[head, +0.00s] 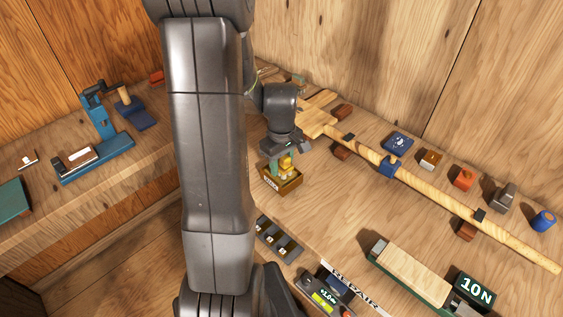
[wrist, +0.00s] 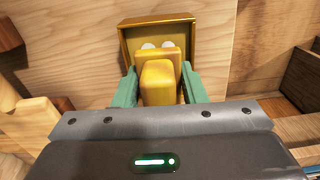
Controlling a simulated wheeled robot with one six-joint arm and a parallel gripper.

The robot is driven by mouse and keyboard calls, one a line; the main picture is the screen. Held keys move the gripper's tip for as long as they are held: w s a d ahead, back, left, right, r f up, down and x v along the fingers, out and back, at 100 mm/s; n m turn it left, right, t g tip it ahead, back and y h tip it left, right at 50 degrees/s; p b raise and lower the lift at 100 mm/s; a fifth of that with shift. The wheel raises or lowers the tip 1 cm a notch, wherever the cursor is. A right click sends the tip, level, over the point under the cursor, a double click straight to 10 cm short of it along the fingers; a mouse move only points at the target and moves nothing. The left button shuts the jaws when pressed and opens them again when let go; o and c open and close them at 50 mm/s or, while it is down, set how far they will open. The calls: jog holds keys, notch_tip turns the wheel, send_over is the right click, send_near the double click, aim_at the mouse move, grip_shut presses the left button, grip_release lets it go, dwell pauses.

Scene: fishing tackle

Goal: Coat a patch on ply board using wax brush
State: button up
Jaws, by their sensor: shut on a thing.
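My gripper (head: 286,158) points down over a small brown open box (head: 295,184) with a pale label on its front. Its green fingers, also in the wrist view (wrist: 158,90), are shut on a yellow block-shaped handle (wrist: 158,80), which I take for the wax brush (head: 286,165). Its lower end is at or inside the box; bristles are hidden. In the wrist view the box's golden rim (wrist: 158,20) and two pale round spots show just beyond the handle. A pale wooden board (head: 412,272) lies on a green base at the front right; I cannot tell whether it is the ply board.
A long wooden rod or paddle (head: 430,190) lies across the bench on dark blocks. Small coloured blocks (head: 462,178) stand behind it. A 10 N display (head: 475,291) stands by the green base. A dark compartment tray (head: 278,240) is at the front edge. Bare bench lies right of the box.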

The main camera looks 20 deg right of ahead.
jog(key=shift+f+b, duration=0.5)
jog(key=shift+f, duration=0.1)
dwell(1.6)
jog(key=shift+r, duration=0.1)
jog(key=shift+r+p, duration=2.6)
jog(key=shift+r, duration=0.9)
